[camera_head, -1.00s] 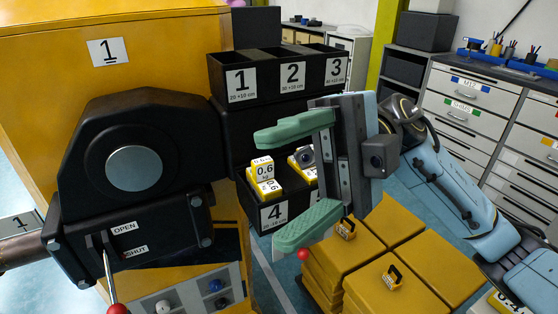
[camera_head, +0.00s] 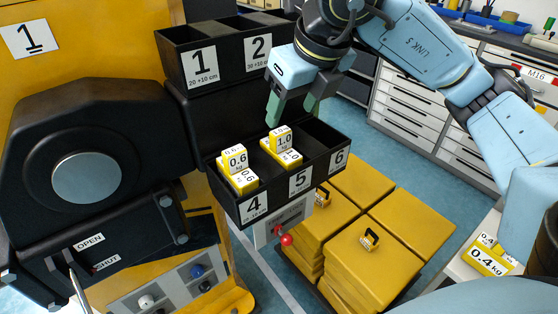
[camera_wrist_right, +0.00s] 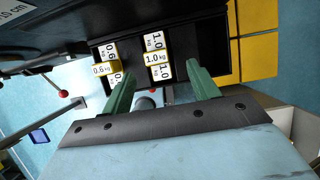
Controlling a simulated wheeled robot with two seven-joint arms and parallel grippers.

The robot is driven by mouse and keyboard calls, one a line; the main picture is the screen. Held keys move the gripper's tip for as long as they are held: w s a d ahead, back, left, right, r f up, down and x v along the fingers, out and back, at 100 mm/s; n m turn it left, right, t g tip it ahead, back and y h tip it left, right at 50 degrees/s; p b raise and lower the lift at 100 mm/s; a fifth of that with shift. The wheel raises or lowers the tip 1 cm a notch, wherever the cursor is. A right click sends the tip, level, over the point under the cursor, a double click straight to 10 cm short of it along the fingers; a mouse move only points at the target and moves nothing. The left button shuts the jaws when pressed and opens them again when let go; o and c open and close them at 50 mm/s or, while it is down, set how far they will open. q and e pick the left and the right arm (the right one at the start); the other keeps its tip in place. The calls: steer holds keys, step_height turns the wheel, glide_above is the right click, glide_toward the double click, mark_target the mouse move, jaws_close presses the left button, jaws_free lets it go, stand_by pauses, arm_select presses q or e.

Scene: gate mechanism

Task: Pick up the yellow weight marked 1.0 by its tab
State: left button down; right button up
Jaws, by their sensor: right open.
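The yellow weight marked 1.0 (camera_head: 287,157) stands in compartment 5 of the black bin row, its tab (camera_head: 281,137) pointing up. In the right wrist view the same weight (camera_wrist_right: 158,58) appears between and beyond the fingers. My right gripper (camera_head: 291,112) is open and empty, pointing down just above the weight, with green fingers apart on either side of the tab in the picture. In the right wrist view the gripper (camera_wrist_right: 162,75) shows both fingers clear of the weight. My left gripper is not in view.
A yellow 0.6 weight (camera_head: 238,172) stands in compartment 4, left of the 1.0 weight. Compartment 6 looks empty. The upper bins (camera_head: 194,41) rise close behind. Yellow blocks (camera_head: 363,250) stand below, and a 0.4 kg weight (camera_head: 490,258) lies at lower right.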

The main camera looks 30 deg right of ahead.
mark_target(281, 130)
steer(key=x, duration=0.7)
steer(key=shift+a+f, duration=0.3)
jaws_close()
steer(key=shift+w+r, duration=0.1)
steer(key=shift+r, duration=0.05)
stand_by(1.0)
